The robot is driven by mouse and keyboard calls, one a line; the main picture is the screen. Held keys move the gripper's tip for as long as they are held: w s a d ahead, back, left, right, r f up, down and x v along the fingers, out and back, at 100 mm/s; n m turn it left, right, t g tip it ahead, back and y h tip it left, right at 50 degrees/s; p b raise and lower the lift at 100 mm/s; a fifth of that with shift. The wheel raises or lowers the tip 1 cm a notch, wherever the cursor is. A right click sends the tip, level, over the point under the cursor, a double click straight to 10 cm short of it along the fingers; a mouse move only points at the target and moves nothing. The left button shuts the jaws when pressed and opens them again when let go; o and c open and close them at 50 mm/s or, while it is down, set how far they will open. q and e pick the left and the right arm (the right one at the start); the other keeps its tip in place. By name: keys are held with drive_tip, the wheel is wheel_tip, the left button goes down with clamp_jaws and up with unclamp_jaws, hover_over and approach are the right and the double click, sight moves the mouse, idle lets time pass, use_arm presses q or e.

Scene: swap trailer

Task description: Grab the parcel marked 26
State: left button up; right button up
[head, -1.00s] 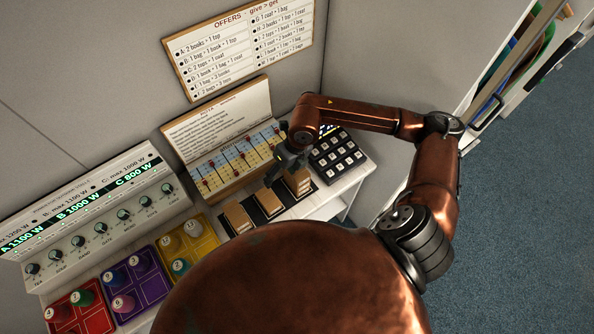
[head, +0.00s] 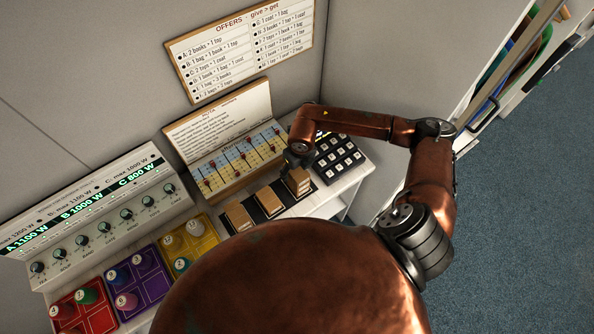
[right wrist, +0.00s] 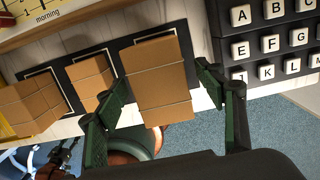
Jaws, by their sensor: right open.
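Three brown cardboard parcels or stacks stand in a row on a dark strip: a left one (head: 237,216), a middle one (head: 268,202) and a right one (head: 298,182). The number 26 cannot be read on any of them. My right gripper (head: 291,162) is over the right one. In the right wrist view my right gripper (right wrist: 162,88) is open, with one green finger on each side of the tall right parcel (right wrist: 158,72). I cannot tell whether the fingers touch it. The middle parcel (right wrist: 92,80) is just beyond the left finger. My left gripper is not in view.
A black letter keypad (head: 338,156) stands close to the right of the parcels. A slider board (head: 240,160) is behind them. Yellow (head: 207,240), purple (head: 152,290) and red trays with numbered pegs lie at the left. A power panel (head: 100,215) stands at far left.

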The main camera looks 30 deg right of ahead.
drive_tip(key=shift+c, duration=0.5)
drive_tip(key=c, duration=1.2)
drive_tip(key=shift+r, duration=0.1)
drive_tip(key=shift+c, duration=0.2)
